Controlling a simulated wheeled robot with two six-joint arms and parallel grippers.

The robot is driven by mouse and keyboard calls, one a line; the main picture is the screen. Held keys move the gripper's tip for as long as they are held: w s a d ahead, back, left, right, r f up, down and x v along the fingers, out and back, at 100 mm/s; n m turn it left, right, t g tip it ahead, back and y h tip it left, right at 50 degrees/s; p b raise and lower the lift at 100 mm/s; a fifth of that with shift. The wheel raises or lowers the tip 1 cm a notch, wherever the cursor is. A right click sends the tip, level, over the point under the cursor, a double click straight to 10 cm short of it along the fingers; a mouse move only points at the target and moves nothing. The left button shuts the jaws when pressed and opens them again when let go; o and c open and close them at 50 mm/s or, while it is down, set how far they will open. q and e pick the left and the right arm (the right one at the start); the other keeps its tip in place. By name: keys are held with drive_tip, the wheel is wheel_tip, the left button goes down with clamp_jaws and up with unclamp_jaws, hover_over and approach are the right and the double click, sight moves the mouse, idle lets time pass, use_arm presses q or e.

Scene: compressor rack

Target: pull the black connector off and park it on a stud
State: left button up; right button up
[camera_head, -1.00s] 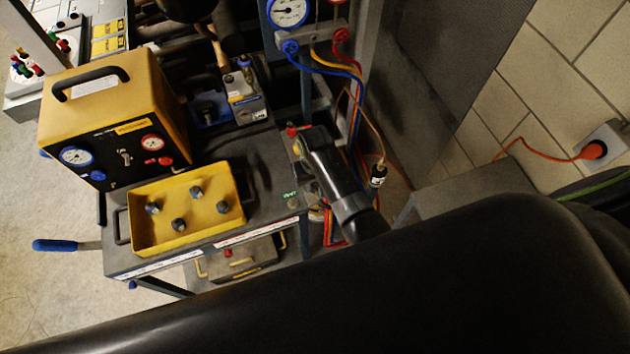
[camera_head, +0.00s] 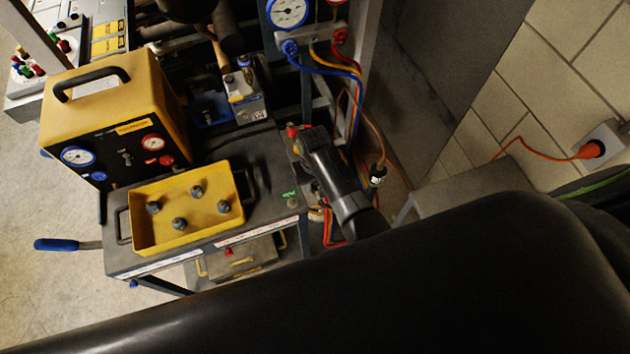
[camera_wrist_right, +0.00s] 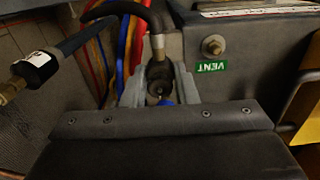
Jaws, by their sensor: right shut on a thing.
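In the right wrist view, a black connector (camera_wrist_right: 159,76) with a metal sleeve sits on the end of a black hose (camera_wrist_right: 130,8). My right gripper (camera_wrist_right: 161,90) is shut on it, a grey finger on each side. A blue part shows just below the connector; I cannot tell whether they touch. A metal stud (camera_wrist_right: 213,46) stands above the green VENT label, right of the gripper and apart from it. In the head view my right gripper (camera_head: 304,146) is at the cart's right edge and hides the connector. My left gripper is not in view.
Another hose end with a white label (camera_wrist_right: 38,65) hangs left of the gripper. Coloured hoses (camera_head: 350,75) run from the gauge manifold (camera_head: 312,38). A yellow tray (camera_head: 190,247) with several knobs and a yellow gauge case (camera_head: 115,85) stand on the cart.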

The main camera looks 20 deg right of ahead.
drive_tip(key=shift+f, duration=0.1)
idle(0.3)
drive_tip(key=o, duration=1)
drive_tip(key=shift+o, duration=0.2)
drive_tip(key=o, duration=0.7)
drive_tip(key=shift+r, duration=3)
